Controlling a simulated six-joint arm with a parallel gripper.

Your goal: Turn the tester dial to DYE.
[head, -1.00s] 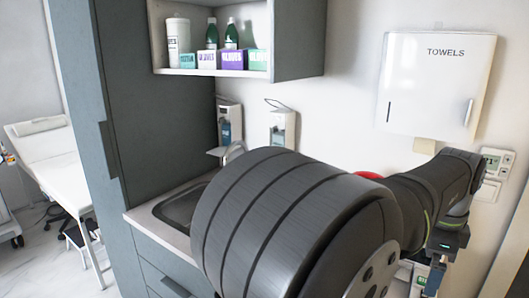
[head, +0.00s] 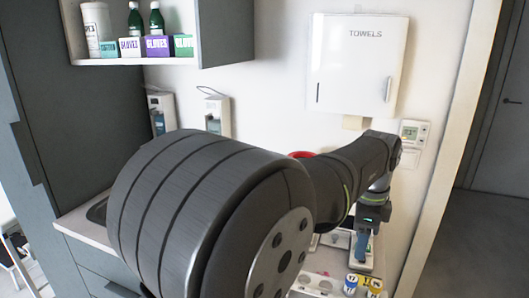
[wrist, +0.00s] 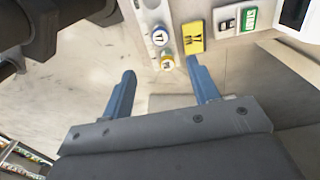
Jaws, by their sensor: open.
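My gripper (wrist: 161,67) is open, with its two blue fingers apart and nothing between them. In the head view my gripper (head: 365,243) hangs over the right end of the counter. I cannot make out the tester dial or a DYE mark. A pale device with a dark screen (wrist: 297,12) is cut off at the top right of the wrist view, but I cannot tell whether it is the tester. My arm hides much of the counter in the head view.
A towel dispenser (head: 357,65) hangs on the wall behind my arm.

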